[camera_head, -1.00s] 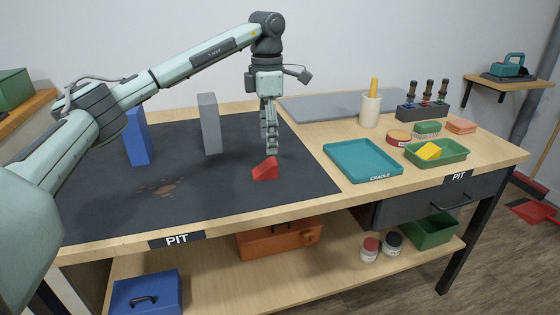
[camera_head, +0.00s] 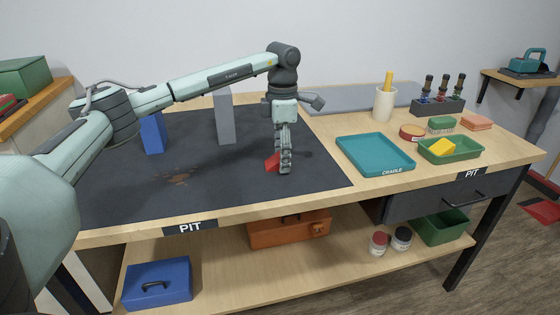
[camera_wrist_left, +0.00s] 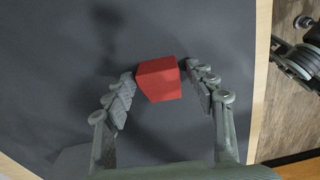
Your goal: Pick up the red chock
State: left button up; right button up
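The red chock (camera_head: 272,162) lies on the dark mat (camera_head: 225,185), near the mat's right side. My left gripper (camera_head: 284,168) is down at the chock and hides part of it in the head view. In the left wrist view the red chock (camera_wrist_left: 159,80) sits between the tips of the two fingers of my left gripper (camera_wrist_left: 163,88). The fingers are spread, with a small gap visible at the chock's right side; the left fingertip is very close to it, and contact there cannot be told.
A blue block (camera_head: 152,133) and a grey block (camera_head: 225,115) stand upright on the mat behind and left of the gripper. A teal tray (camera_head: 375,153) marked CRADLE lies to the right. A green tray (camera_head: 451,150) holds a yellow piece (camera_head: 442,147).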

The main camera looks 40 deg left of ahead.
pick_arm(q)
jog(key=c, duration=1)
jog(key=shift+r, duration=0.15)
